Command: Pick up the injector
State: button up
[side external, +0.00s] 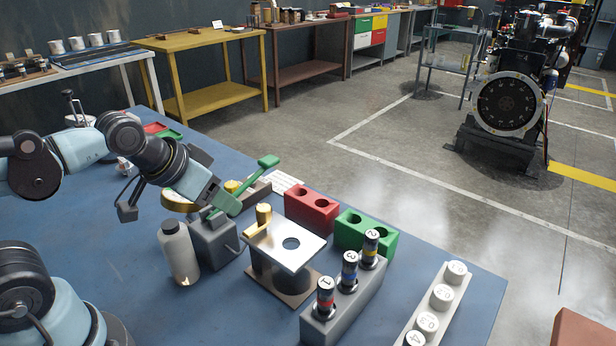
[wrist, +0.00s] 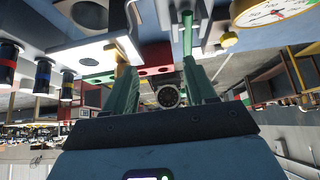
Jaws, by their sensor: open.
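Several candidates could be the injector, and I cannot tell which is meant. Three black cylinders with numbered white tops stand upright in a grey block (side external: 345,306): number 1 (side external: 325,297), number 3 (side external: 349,270) and number 2 (side external: 370,245). They also show at the left of the wrist view (wrist: 42,75). A brass cylinder (side external: 264,213) stands on a silver plate with a hole (side external: 308,240); it appears beside a green finger in the wrist view (wrist: 120,73). My gripper (side external: 229,204) is open and empty, left of the brass cylinder, with its green fingers apart in the wrist view (wrist: 160,90).
A dial gauge (wrist: 265,8) is close. Red (side external: 311,208) and green (side external: 350,230) holed blocks stand behind the plate.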

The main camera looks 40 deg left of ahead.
notch_tip(320, 180, up, 12)
jog(key=g, duration=0.7)
send_over(326, 283)
notch_tip(326, 283, down, 5)
jog(key=f, duration=0.7)
jog(key=shift+s+f, duration=0.2)
jog(key=shift+f, duration=0.15)
jog(key=shift+w+f, duration=0.15)
jog(key=shift+f, duration=1.15)
jog(key=shift+w+f, duration=0.1)
jog(key=shift+f, duration=1.2)
jog(key=shift+c, duration=0.5)
grip_shut()
